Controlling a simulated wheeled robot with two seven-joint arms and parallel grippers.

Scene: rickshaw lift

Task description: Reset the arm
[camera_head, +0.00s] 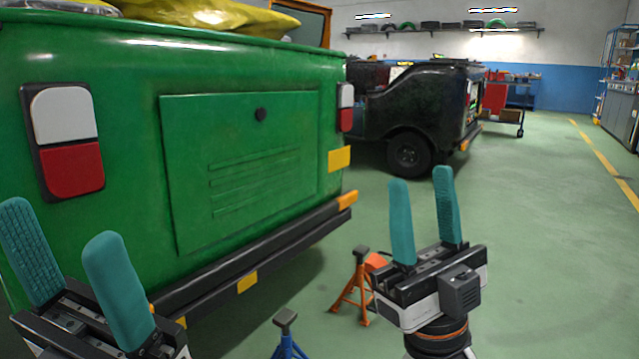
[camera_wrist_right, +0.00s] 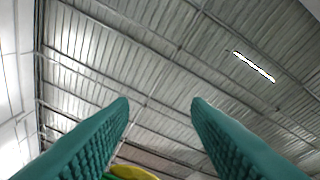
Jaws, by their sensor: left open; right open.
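My left gripper (camera_head: 62,245) is at the lower left in the head view, with its two teal fingers pointing up, open and empty. My right gripper (camera_head: 422,183) is at the lower middle right, also pointing up, open and empty. In the right wrist view its two fingers (camera_wrist_right: 158,105) stand apart with nothing between them, and the ceiling shows behind. Both grippers are in front of the back of a green rickshaw (camera_head: 135,140). I cannot tell whether the left gripper touches it.
An orange jack stand (camera_head: 358,290) stands on the floor beside my right gripper. A blue jack stand (camera_head: 286,335) is at the bottom edge. A dark vehicle (camera_head: 420,110) is parked behind. The floor (camera_head: 560,230) to the right is clear. Shelving (camera_head: 618,90) stands far right.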

